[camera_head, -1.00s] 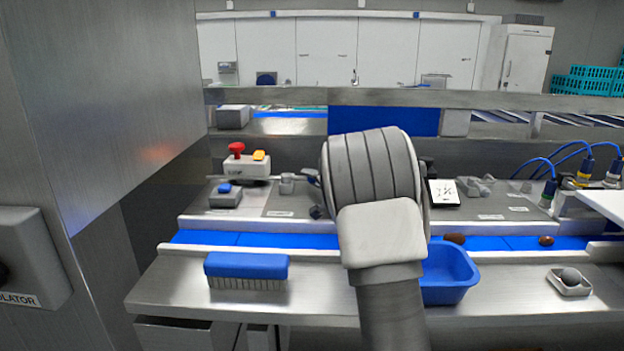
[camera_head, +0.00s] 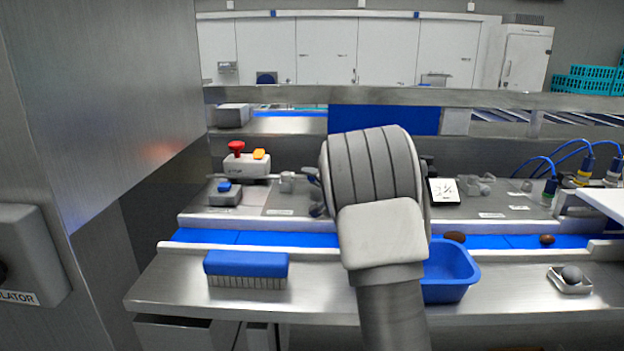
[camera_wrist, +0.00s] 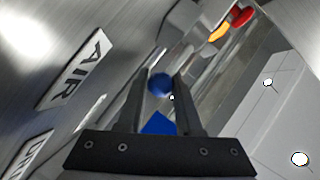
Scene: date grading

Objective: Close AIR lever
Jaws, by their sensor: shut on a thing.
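In the wrist view, my gripper (camera_wrist: 160,90) has its two dark fingers closed around a round blue knob (camera_wrist: 160,84), which sits between the fingertips. A white plate reading AIR (camera_wrist: 75,72) lies to the left of the fingers, so the knob appears to be the AIR lever's end. The rest of the lever is hidden or too blurred to tell. In the head view my own arm hides my gripper and the knob.
A belt (camera_head: 270,238) with dates runs across the bench. A blue brush (camera_head: 246,268) and a blue bin (camera_head: 450,272) stand in front. A box with a red button (camera_head: 236,147) is behind left. A metal panel (camera_head: 110,100) bounds the left.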

